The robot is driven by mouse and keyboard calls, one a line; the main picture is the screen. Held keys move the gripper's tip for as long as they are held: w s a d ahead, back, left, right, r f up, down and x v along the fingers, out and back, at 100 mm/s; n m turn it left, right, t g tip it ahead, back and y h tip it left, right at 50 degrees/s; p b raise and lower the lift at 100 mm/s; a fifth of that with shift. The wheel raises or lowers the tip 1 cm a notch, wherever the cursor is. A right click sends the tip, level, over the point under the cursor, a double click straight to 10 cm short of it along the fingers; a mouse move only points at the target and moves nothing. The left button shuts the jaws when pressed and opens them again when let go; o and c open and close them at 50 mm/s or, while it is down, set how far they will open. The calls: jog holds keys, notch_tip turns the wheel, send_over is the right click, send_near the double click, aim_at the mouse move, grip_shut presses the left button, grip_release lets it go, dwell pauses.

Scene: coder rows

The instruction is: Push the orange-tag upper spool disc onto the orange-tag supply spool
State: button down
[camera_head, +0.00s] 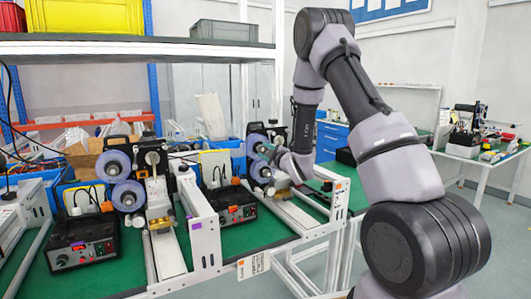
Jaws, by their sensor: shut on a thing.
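My gripper (268,153) is at the right-hand coder machine, in the middle of the view, reaching in from the right. It is shut on the upper spool disc (256,143), a pale, purple-tinted disc at the machine's upper spool position. The lower spool (261,171) is just below it. The disc and spool are small and partly hidden by my gripper, so I cannot tell how far the disc sits on its supply spool. An orange tag (340,187) shows on the white end panel right of this machine.
Another coder machine with two purple spools (120,180) stands at left. Black control boxes (82,245) sit on the green bench. White rails and panels (200,220) divide the rows. A shelf (140,47) with crates runs above. Open floor lies at right, beside a side table (485,152).

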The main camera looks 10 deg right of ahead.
jog(key=shift+w, duration=0.15)
jog(key=shift+c, duration=1.9)
grip_release()
